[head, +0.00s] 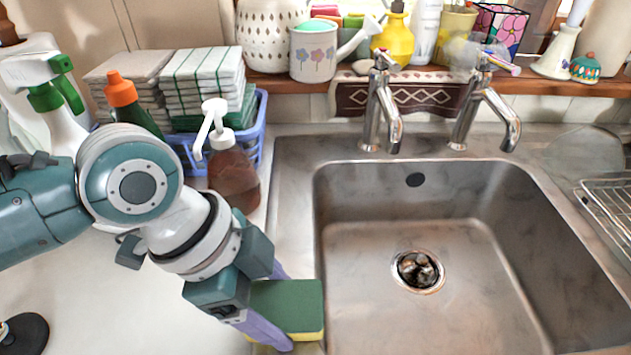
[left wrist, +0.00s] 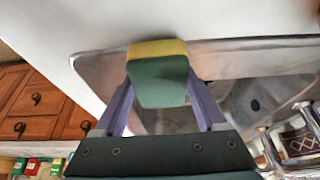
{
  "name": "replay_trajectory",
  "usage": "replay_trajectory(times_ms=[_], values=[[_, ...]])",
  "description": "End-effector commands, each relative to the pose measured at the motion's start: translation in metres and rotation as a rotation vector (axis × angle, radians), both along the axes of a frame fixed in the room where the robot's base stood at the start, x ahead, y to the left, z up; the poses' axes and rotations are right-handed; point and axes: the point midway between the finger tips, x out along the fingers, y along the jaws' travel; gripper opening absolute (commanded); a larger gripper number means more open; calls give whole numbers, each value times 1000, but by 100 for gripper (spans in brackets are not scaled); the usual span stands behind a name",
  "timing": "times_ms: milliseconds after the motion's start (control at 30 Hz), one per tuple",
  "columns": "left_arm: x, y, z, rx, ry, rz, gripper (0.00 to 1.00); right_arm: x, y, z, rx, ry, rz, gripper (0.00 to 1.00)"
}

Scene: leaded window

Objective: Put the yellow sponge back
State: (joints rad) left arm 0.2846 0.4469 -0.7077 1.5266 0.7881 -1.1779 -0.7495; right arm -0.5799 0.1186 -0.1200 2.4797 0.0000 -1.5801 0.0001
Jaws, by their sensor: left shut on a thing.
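The sponge (head: 290,303) is yellow with a dark green scouring side, which faces up in the head view. My left gripper (head: 282,308) is shut on it at the left rim of the sink. In the left wrist view the sponge (left wrist: 158,80) sits between the two purple fingers of the left gripper (left wrist: 160,95). I cannot tell whether the sponge touches the rim. My right gripper is not in view.
The steel sink (head: 400,250) is empty, with a drain (head: 418,270). Two taps stand behind it. A brown soap bottle (head: 233,175) and a blue basket (head: 262,125) with folded cloths stand behind my left arm. A wire rack (head: 610,205) is at right.

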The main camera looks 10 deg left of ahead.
Motion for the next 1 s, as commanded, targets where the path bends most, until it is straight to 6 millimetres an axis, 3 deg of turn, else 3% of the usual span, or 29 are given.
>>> replay_trajectory(times_ms=[67, 100, 300, 667, 1000], values=[[0, 0, -4, 1, 0, 0, 3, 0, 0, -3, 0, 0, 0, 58], [0, 0, -3, 0, 0, 0, 75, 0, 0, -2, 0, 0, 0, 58], [0, 0, -3, 0, 1, 0, 98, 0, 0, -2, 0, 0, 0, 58], [0, 1, 4, 0, 0, 0, 100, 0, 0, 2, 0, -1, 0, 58], [-7, 27, 68, 2, -3, -1, 100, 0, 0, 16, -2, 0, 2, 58]])
